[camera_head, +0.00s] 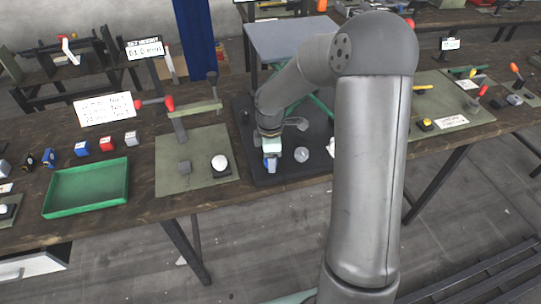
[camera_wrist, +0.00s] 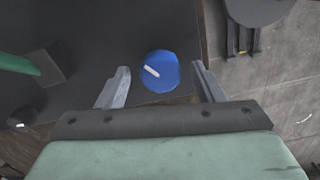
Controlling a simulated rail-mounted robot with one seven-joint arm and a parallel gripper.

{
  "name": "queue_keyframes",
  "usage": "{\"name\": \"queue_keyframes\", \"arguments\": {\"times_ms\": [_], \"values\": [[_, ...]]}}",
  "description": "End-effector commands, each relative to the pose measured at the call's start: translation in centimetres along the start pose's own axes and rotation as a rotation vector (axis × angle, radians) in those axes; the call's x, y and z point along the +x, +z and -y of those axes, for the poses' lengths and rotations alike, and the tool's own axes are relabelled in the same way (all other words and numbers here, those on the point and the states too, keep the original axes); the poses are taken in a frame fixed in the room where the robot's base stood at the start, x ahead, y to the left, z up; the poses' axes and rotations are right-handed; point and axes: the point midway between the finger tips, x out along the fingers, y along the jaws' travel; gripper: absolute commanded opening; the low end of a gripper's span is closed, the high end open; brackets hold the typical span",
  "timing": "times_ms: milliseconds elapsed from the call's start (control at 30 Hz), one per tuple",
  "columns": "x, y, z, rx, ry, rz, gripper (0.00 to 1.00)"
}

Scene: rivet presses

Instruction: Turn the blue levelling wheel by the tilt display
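The blue levelling wheel (camera_wrist: 159,72) is a round blue knob with a short white mark on top, seen in the wrist view near the edge of a dark base plate. My gripper (camera_wrist: 160,68) is open, with one finger on each side of the wheel. Gaps show between the fingers and the wheel. In the head view my gripper (camera_head: 271,157) is over the dark plate, and a blue patch at its tip seems to be the wheel (camera_head: 270,164). I cannot make out a tilt display for certain.
The dark base plate (camera_head: 262,178) carries a pale round piece (camera_head: 302,154) right of my gripper. A press on a green mat (camera_head: 195,150) stands to the left, with a green tray (camera_head: 87,187) beyond. A raised grey plate (camera_head: 290,38) stands behind.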

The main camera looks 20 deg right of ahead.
Motion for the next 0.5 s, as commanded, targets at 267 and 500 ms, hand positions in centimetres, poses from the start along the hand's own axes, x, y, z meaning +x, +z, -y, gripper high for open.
{"name": "queue_keyframes", "arguments": {"times_ms": [267,500], "values": [[-0.6,0.1,0.0,0.001,0.0,0.001,0.61],[-5.0,0.1,-0.1,0.002,0.005,0.001,0.61]]}}
